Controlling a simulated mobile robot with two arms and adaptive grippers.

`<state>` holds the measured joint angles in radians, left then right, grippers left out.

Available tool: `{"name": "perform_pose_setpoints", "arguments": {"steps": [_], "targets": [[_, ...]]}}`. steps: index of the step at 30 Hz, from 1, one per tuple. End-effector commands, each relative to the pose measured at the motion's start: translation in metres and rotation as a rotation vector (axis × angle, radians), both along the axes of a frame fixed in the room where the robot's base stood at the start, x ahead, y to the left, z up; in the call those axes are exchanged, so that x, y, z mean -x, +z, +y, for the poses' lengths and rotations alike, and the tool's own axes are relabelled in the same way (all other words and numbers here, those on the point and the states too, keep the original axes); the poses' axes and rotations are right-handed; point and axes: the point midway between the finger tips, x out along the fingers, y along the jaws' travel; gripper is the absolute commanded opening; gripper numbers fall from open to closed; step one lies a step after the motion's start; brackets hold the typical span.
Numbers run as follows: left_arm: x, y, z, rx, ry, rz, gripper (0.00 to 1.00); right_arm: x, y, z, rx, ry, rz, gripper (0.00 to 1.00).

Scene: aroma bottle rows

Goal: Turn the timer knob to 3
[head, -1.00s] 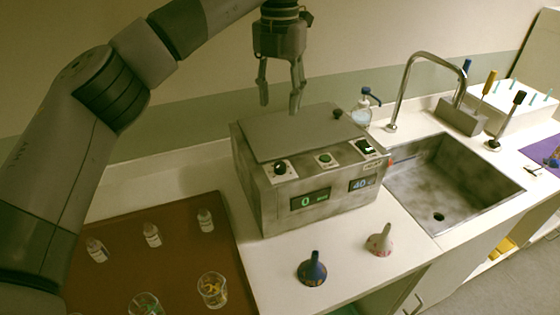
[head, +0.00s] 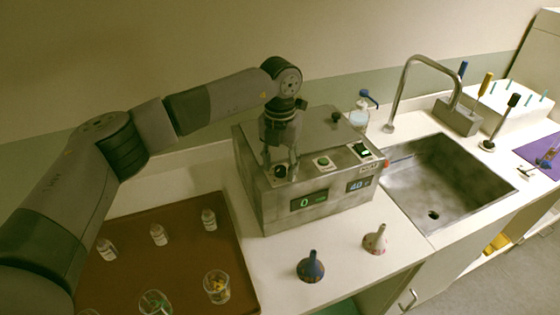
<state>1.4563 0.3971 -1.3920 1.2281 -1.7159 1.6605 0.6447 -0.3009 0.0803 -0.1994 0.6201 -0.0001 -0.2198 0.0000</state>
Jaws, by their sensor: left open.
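The timer knob (head: 280,171) is a black dial on a white plate at the front left of the grey machine (head: 330,163). The small display (head: 309,201) below it reads 0 in green. My left gripper (head: 280,170) points down over the knob, with its open fingers on either side of it. I cannot tell if the fingers touch the knob. The knob's pointer is partly hidden. My right gripper is not in view.
A blue funnel (head: 311,267) and a pale funnel (head: 376,239) stand in front. A brown tray (head: 185,262) with vials and beakers lies left. The sink (head: 445,180) is right.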

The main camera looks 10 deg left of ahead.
Motion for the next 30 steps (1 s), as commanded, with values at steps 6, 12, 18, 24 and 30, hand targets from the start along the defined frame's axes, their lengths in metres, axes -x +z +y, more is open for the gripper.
{"name": "perform_pose_setpoints", "arguments": {"steps": [6, 12, 18, 24, 30], "targets": [[0.0001, -0.0011, 0.0002, 0.0, 0.0, 0.0, 0.45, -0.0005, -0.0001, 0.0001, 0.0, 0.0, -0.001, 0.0], [0.0001, -0.0008, 0.0001, 0.0, 0.0, 0.0, 0.33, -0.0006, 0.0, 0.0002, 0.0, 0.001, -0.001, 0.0], [0.0001, -0.0006, 0.0001, 0.0, 0.0, 0.0, 0.2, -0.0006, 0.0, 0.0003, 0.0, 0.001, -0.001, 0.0], [0.0, -0.0005, 0.0002, 0.0, 0.0, 0.0, 0.07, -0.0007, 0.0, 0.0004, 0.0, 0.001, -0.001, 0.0], [-0.0001, -0.0005, 0.0003, -0.001, 0.0, 0.0, 0.0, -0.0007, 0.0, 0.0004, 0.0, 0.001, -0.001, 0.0]]}}
